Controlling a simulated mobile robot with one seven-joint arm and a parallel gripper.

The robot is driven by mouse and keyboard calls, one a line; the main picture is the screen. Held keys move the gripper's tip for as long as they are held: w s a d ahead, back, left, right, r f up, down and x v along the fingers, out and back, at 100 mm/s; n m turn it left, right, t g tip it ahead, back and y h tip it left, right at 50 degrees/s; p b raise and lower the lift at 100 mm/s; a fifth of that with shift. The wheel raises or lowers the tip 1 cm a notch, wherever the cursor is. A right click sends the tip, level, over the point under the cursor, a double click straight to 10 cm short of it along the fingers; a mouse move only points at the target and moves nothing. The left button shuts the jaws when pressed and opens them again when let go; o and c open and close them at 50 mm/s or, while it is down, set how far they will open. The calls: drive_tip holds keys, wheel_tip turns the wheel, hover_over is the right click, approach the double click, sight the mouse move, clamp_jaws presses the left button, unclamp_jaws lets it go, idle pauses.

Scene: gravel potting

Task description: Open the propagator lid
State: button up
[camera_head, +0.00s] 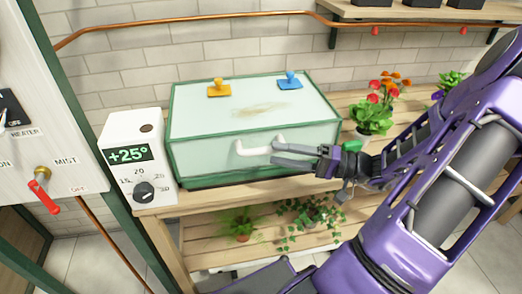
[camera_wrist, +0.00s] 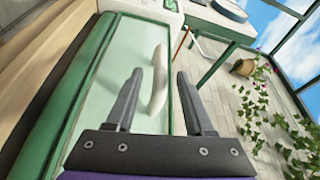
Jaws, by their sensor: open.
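The propagator (camera_head: 205,155) is a pale glass box with green edges on the wooden bench. Its lid (camera_head: 200,117) is down and carries a yellow fitting (camera_head: 219,88) and a blue fitting (camera_head: 290,81). A white bar handle (camera_head: 252,149) is on the front face; it also shows in the wrist view (camera_wrist: 158,85). My gripper (camera_head: 273,154) is open at the handle's right end. In the wrist view, the handle appears between the two fingers (camera_wrist: 159,72). I cannot tell whether they touch it.
A white temperature box (camera_head: 140,160) reading +25° stands left of the propagator. A potted red-flowered plant (camera_head: 375,115) stands close on the right. A lower shelf (camera_head: 205,255) holds green plants. A wall panel (camera_head: 45,130) with a red-handled lever is at the far left.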

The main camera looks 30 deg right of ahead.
sight(272, 152)
drive_tip(key=x, duration=0.5)
drive_tip(key=shift+w+a, duration=0.1)
clamp_jaws()
idle(1.3)
